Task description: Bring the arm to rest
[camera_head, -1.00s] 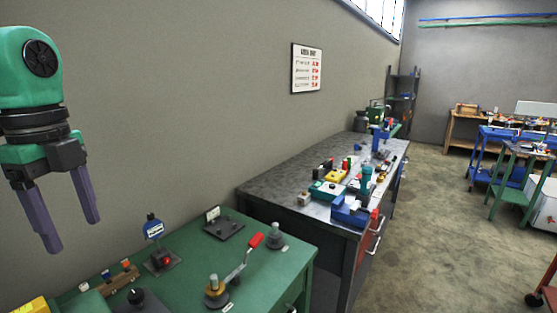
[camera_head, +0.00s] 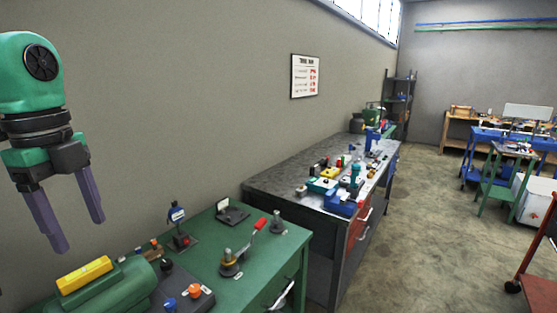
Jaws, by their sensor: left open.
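My left gripper (camera_head: 78,224) hangs at the left side of the head view with its two purple fingers pointing down. The fingers are apart and nothing is between them. It is in the air in front of the grey wall, left of the green bench (camera_head: 262,262) in the picture. My right gripper does not show.
The green bench carries a lever with a red handle (camera_head: 260,224), a green machine with a yellow block (camera_head: 84,275), and a box with orange and blue knobs (camera_head: 183,300). A grey workbench (camera_head: 290,178) with tools stands behind. Open floor (camera_head: 415,225) lies right.

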